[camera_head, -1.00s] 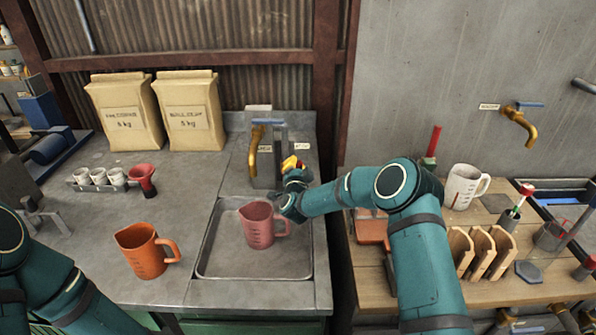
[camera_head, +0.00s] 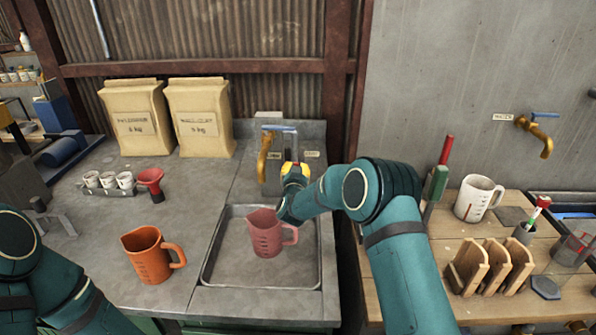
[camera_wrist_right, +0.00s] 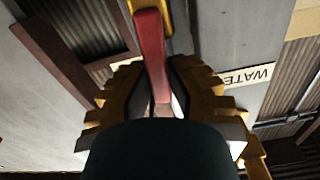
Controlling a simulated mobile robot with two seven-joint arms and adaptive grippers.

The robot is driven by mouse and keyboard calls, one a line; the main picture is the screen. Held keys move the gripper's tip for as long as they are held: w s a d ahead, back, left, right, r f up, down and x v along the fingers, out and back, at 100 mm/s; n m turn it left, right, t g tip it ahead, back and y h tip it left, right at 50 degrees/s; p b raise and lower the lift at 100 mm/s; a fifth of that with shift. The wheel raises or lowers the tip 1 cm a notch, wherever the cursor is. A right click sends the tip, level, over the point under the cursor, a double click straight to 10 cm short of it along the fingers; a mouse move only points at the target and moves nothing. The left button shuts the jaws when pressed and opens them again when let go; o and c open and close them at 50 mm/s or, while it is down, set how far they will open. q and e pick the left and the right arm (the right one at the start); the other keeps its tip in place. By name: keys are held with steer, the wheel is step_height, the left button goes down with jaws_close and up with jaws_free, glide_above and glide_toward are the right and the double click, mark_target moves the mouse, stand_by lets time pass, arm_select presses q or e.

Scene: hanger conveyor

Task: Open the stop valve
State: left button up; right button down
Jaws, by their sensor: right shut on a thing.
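My right gripper (camera_head: 293,168) is at the brass tap (camera_head: 265,155) behind the sink tray, just to the tap's right. In the right wrist view, its yellow-and-dark fingers (camera_wrist_right: 158,100) are shut on a red lever (camera_wrist_right: 152,50), with a yellow part at the lever's far end. In the head view, the gripper hides this lever. A blue handle (camera_head: 279,128) lies across the top of the tap. My left arm shows at the lower left, but its gripper is out of view.
A pink pitcher (camera_head: 266,236) stands in the sink tray (camera_head: 222,266), below the right gripper. An orange pitcher (camera_head: 146,258) stands left of the tray. Another brass tap (camera_head: 537,137) with a blue handle is on the right wall. A white jug (camera_head: 474,199) stands on the wooden table.

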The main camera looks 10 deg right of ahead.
mark_target(295, 135)
steer(key=shift+r+n, duration=0.15)
steer(key=shift+n, duration=0.15)
steer(key=c, duration=0.9)
jaws_free()
step_height(295, 135, up, 10)
steer(key=shift+f, duration=0.1)
steer(key=shift+a, duration=0.1)
